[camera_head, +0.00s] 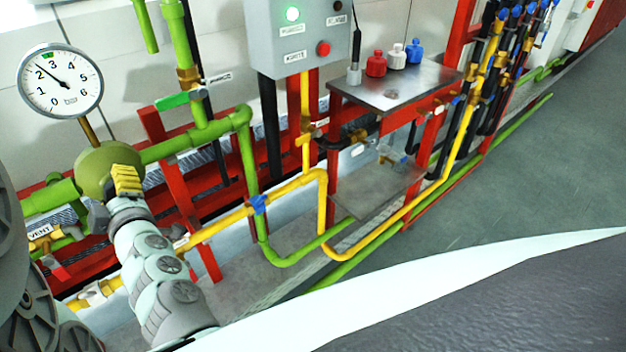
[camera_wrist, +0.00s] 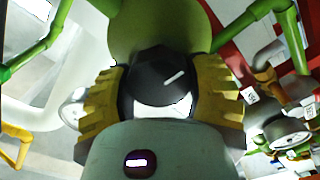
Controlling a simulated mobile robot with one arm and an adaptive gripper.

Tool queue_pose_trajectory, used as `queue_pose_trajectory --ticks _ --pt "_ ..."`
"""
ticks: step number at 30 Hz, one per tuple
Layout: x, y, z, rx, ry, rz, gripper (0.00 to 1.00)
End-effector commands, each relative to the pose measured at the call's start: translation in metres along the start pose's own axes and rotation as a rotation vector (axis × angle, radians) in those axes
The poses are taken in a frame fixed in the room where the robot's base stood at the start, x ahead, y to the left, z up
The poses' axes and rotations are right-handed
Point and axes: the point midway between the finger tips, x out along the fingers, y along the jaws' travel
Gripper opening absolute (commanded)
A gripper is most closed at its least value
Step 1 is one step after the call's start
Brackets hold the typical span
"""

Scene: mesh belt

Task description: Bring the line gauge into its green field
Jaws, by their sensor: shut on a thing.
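The line gauge (camera_head: 60,80) is a round white dial marked in bar, upright on a brass stem above a green valve body (camera_head: 100,168). Its dark needle points up and left, near the 2. A small green field shows at the dial's upper rim; the exact gap between needle and field is too small to tell. My gripper (camera_head: 127,180) has yellow fingers and reaches the front of the valve body. In the wrist view, its fingers are shut on a black knob (camera_wrist: 160,78) from both sides. The knob's white line slants up to the right.
Green pipes (camera_head: 185,147) and a yellow pipe (camera_head: 290,187) run close to my arm, along a red frame (camera_head: 178,185). A grey control box (camera_head: 298,38) with a lit green lamp hangs to the right. A metal shelf (camera_head: 425,92) holds several small bottles. Open floor lies at right.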

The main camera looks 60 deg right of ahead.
Motion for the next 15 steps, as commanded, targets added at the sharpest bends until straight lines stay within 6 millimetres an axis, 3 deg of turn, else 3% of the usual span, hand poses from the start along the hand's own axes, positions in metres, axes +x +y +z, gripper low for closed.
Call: queue_pose_trajectory --ticks 15 --pt "-0.0006 -0.0025 0.0022 -0.255 -0.004 -0.002 0.19"
